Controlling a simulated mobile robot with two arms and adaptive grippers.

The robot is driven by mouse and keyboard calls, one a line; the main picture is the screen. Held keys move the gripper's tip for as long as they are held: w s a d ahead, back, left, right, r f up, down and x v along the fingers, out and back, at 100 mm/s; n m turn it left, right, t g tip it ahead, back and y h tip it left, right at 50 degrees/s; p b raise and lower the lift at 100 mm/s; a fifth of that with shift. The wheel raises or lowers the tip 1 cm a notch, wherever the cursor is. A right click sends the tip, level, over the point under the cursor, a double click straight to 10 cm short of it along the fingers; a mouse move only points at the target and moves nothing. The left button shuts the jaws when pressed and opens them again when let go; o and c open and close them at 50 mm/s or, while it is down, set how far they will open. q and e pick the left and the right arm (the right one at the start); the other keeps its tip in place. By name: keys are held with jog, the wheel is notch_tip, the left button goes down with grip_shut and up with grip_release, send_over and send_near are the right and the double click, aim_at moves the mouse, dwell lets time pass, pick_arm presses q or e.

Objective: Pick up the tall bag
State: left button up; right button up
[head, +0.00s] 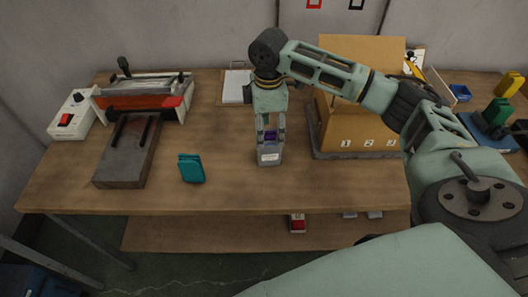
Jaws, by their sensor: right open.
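The tall bag (269,156) looks like a clear pouch with something purple inside and a white label low on its front. It stands upright near the middle of the wooden table. My right gripper (270,130) points down over it from above. Its fingers are apart, one on each side of the bag's upper part. I cannot tell whether they touch the bag. The gripper hides the top of the bag. My left gripper is not in view.
A sealer-like machine (145,98) and a dark slab (125,165) stand farther left. An open cardboard box (350,132) stands close on the right. A clipboard (235,88) lies behind. The table front is clear.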

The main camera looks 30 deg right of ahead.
aim_at(269, 146)
jog(key=shift+s+d+f, duration=0.1)
jog(key=shift+s+d, duration=0.05)
jog(key=shift+s, duration=0.05)
notch_tip(269, 146, down, 2)
jog(key=shift+f+p, duration=0.2)
jog(key=shift+p, duration=0.1)
notch_tip(269, 146, down, 4)
jog(key=shift+d+f+p, duration=0.1)
jog(key=shift+f+p, duration=0.1)
jog(key=shift+p, duration=0.5)
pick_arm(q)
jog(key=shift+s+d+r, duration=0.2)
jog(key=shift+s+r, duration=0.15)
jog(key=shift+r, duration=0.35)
pick_arm(e)
jog(key=shift+w+f, duration=0.1)
jog(key=shift+f, duration=0.35)
jog(key=shift+c, duration=0.4)
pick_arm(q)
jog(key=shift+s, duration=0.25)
pick_arm(e)
jog(key=c, duration=1.1)
